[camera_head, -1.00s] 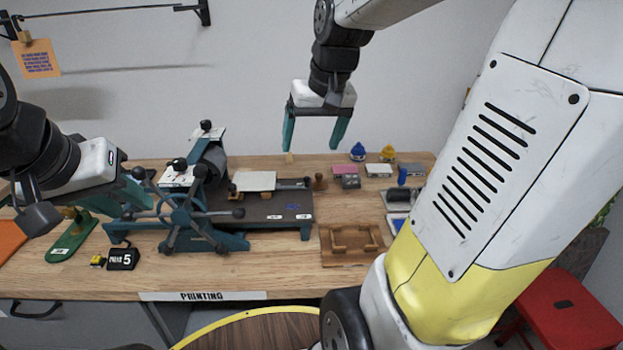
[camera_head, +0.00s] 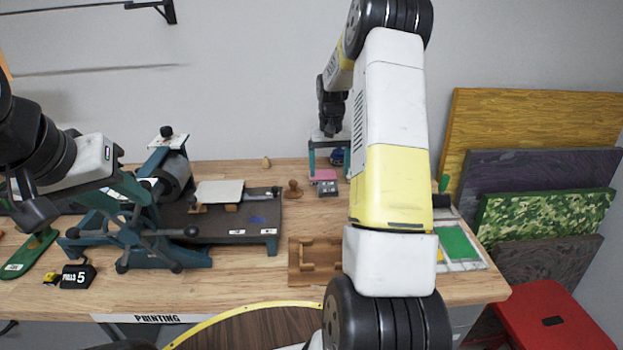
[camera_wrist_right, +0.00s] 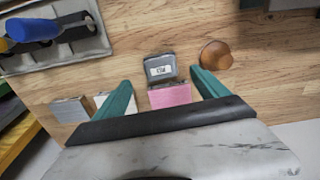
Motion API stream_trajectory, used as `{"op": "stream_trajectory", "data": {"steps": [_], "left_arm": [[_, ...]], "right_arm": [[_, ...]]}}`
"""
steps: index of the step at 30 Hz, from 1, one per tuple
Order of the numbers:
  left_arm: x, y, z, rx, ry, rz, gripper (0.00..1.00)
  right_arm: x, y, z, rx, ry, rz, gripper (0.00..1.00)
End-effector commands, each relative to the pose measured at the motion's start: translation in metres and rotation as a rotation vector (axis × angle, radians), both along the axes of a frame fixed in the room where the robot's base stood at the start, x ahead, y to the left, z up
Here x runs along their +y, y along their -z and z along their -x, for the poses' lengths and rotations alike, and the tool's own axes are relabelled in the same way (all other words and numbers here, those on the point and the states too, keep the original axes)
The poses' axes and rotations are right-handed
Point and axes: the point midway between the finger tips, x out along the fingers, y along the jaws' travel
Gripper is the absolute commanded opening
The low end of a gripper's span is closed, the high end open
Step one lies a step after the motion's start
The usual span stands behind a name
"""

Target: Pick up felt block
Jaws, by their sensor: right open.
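A pink block (camera_head: 325,175), the likely felt block, lies on the wooden table behind a dark grey label holder (camera_head: 328,188). The right wrist view shows the pink block (camera_wrist_right: 170,96) touching or very near the holder (camera_wrist_right: 162,70), whose writing I cannot read. My right gripper (camera_head: 329,171) is open above the block. In the wrist view its teal fingers (camera_wrist_right: 163,90) stand on either side of the block, apart from it. My left gripper (camera_head: 128,186) is at the left by the press; its jaw opening is unclear.
A grey block (camera_wrist_right: 70,109) and a pale block (camera_wrist_right: 108,98) lie beside the left finger in the wrist view. A brown round knob (camera_wrist_right: 215,54) stands near the right finger. A tool tray (camera_wrist_right: 90,48) is at upper left. The press (camera_head: 150,215) fills the table's left side.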

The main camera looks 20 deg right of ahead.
Motion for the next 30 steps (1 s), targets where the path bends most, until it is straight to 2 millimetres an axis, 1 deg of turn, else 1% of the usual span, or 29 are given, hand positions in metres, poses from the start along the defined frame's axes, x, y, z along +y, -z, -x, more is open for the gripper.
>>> {"op": "stream_trajectory", "data": {"steps": [1, 5, 9, 12, 15, 21, 22, 23, 24, 26, 30], "left_arm": [[0.0, 0.0, 0.0, 0.0, 0.0, 0.0, 0.36], [0.0, 0.0, 0.0, 0.0, 0.0, 0.0, 0.36], [0.0, 0.0, 0.0, 0.0, 0.0, 0.0, 0.36], [0.0, 0.0, 0.0, 0.0, 0.0, 0.0, 0.36], [0.0, 0.0, 0.0, 0.0, 0.0, 0.0, 0.36], [0.0, 0.0, 0.0, 0.0, 0.0, 0.0, 0.36], [0.0, 0.0, 0.0, 0.0, 0.0, 0.0, 0.36], [0.0, 0.0, 0.0, 0.0, 0.0, 0.0, 0.36], [0.0, 0.0, 0.0, 0.0, 0.0, 0.0, 0.36], [0.0, 0.0, 0.0, 0.0, 0.0, 0.0, 0.36], [0.0, 0.0, 0.0, 0.0, 0.0, 0.0, 0.36]], "right_arm": [[0.0, 0.007, 0.001, 0.003, 0.0, -0.001, 0.84], [0.0, 0.021, 0.001, 0.002, 0.0, -0.001, 0.84], [0.001, 0.044, 0.001, 0.004, -0.002, -0.001, 0.84], [0.001, 0.056, 0.001, 0.003, -0.001, -0.002, 0.84], [0.001, 0.062, 0.0, 0.0, 0.0, -0.001, 0.84], [0.001, 0.062, 0.0, -0.001, -0.001, -0.001, 0.84], [0.001, 0.062, 0.0, -0.001, -0.001, -0.001, 0.82], [0.001, 0.062, 0.0, -0.001, -0.001, -0.001, 0.76], [0.001, 0.062, 0.0, -0.001, -0.001, -0.001, 0.68], [0.001, 0.062, 0.0, -0.001, -0.001, -0.001, 0.56], [0.001, 0.062, 0.0, -0.001, -0.001, -0.001, 0.29]]}}
